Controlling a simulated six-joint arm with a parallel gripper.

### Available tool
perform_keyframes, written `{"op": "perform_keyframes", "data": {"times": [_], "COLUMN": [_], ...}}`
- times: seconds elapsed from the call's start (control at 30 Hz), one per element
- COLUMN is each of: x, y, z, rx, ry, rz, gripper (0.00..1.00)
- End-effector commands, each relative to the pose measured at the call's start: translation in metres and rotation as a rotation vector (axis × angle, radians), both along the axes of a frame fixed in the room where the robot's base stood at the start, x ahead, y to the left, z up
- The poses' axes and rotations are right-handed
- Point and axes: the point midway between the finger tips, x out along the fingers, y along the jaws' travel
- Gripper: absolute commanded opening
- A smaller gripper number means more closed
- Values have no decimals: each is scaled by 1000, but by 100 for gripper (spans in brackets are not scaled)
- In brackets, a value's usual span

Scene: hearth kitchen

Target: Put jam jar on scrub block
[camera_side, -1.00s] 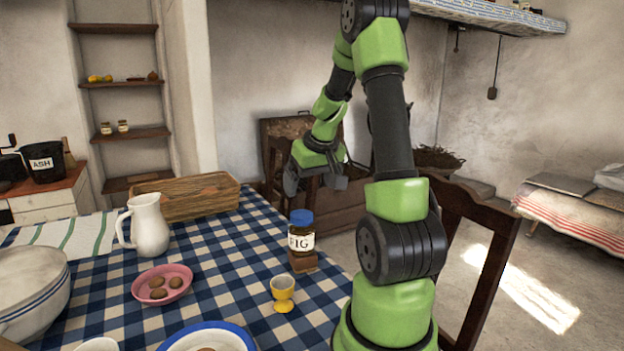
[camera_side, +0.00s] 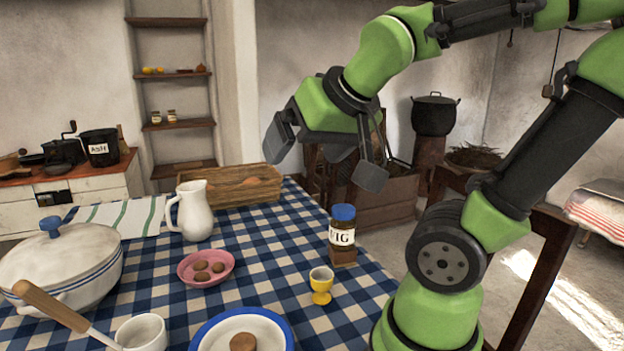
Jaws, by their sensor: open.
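The jam jar (camera_side: 342,236), dark with a blue lid and a white label reading FIG, stands upright on the scrub block (camera_side: 343,258). The block is a small brown piece near the right edge of the checked table. My gripper (camera_side: 325,160) is above the jar in the picture, apart from it, with its two fingers spread wide and nothing between them. The jar hides part of the block's top.
A yellow egg cup (camera_side: 321,285) stands in front of the block. A pink dish (camera_side: 205,268) of brown rounds, a white jug (camera_side: 192,210) and a wooden tray (camera_side: 236,187) are to the left. A blue-rimmed plate (camera_side: 282,326) is at the front.

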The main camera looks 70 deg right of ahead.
Motion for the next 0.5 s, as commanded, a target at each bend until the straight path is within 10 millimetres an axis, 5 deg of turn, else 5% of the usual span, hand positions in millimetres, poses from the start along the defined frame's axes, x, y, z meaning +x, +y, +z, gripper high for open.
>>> {"op": "perform_keyframes", "data": {"times": [0.1,0.2,0.5], "x": [-20,-32,-39], "y": [44,68,81], "z": [-10,-14,-15], "rx": [135,210,252], "ry": [49,73,83], "rz": [176,284,348], "gripper": [92,92,92]}}
